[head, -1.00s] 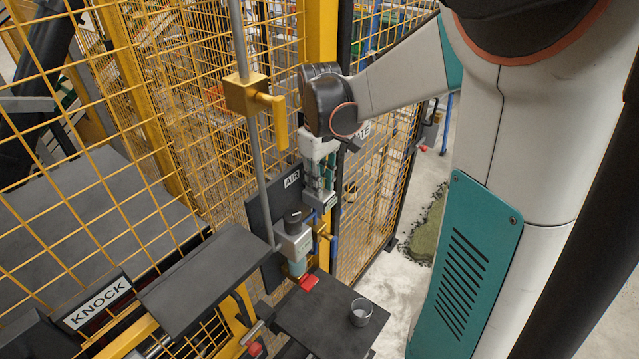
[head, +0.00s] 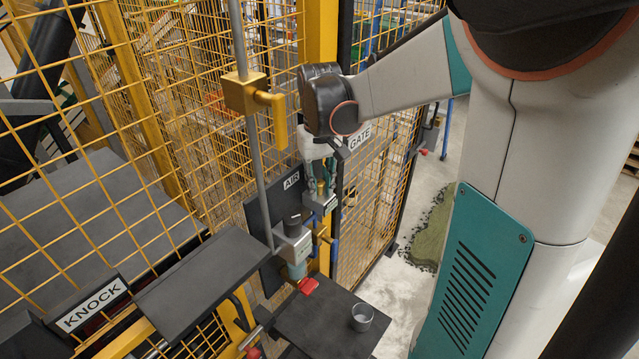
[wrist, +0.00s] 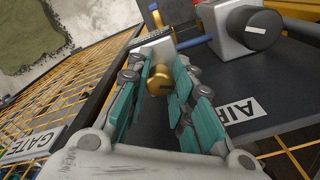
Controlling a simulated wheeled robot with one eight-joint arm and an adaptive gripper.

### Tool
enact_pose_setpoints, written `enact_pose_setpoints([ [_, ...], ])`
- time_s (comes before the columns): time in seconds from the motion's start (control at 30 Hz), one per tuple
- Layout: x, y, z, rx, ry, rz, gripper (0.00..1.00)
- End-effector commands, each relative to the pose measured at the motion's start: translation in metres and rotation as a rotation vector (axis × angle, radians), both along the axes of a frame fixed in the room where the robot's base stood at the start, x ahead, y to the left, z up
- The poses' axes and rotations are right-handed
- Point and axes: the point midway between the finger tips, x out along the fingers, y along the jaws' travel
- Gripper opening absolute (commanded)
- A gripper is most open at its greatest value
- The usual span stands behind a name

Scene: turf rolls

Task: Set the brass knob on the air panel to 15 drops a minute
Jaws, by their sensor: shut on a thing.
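The air panel (head: 259,211) is a dark plate with an AIR label, fixed by the yellow fence post. My gripper (head: 322,188) is at its right edge, with its fingers pointing down. In the wrist view, a round brass knob (wrist: 158,82) on a pale grey block sits between the teal finger pads of my gripper (wrist: 164,80), which is shut on it. The pads partly hide the knob. I cannot read any scale or drop rate. A grey unit with a black knob (wrist: 255,29) is beside it on the panel.
A red piece (head: 308,286) is at the shelf's back edge. A yellow valve block (head: 246,94) on a vertical pipe stands left of my arm. Yellow mesh fencing surrounds the panel. A GATE sign (head: 360,137) is close behind my wrist.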

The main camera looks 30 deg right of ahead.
Motion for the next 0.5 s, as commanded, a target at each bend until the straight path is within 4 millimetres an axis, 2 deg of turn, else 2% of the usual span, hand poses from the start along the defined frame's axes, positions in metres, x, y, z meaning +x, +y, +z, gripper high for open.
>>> enact_pose_setpoints([
  [0.3, -0.0003, 0.0002, -0.0001, 0.0, 0.001, 0.0, 0.0],
  [0.33, -0.0003, 0.0002, -0.0001, 0.0, 0.001, 0.0, 0.28],
  [0.4, -0.0003, 0.0002, -0.0001, 0.0, 0.001, 0.0, 0.43],
  [0.5, 0.0, 0.0003, 0.0, 0.001, 0.0, 0.001, 0.43],
])
